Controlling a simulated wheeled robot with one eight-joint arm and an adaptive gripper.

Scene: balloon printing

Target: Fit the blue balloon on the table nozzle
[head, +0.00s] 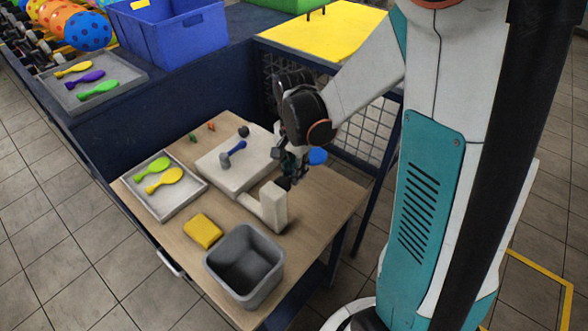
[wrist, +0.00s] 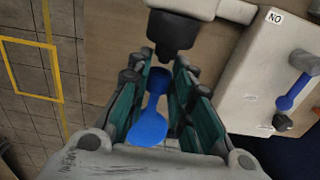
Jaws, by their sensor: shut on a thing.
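A blue balloon (wrist: 148,126) is between the fingers of my gripper (wrist: 158,84), which is shut on it. The balloon's round body points toward my wrist and its neck toward the nozzle. It also shows as a blue patch in the head view (head: 317,157). The black table nozzle (wrist: 172,32) is just beyond my fingertips, on a white stand (head: 273,207). The balloon's mouth is close to the nozzle tip; I cannot tell whether they touch. In the head view my gripper (head: 291,168) is low over the table, beside the stand.
A tray (head: 187,202) holds a green and a yellow balloon. A yellow sponge (head: 203,231) and a grey bin (head: 244,289) are at the front. A mesh rack stands behind.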

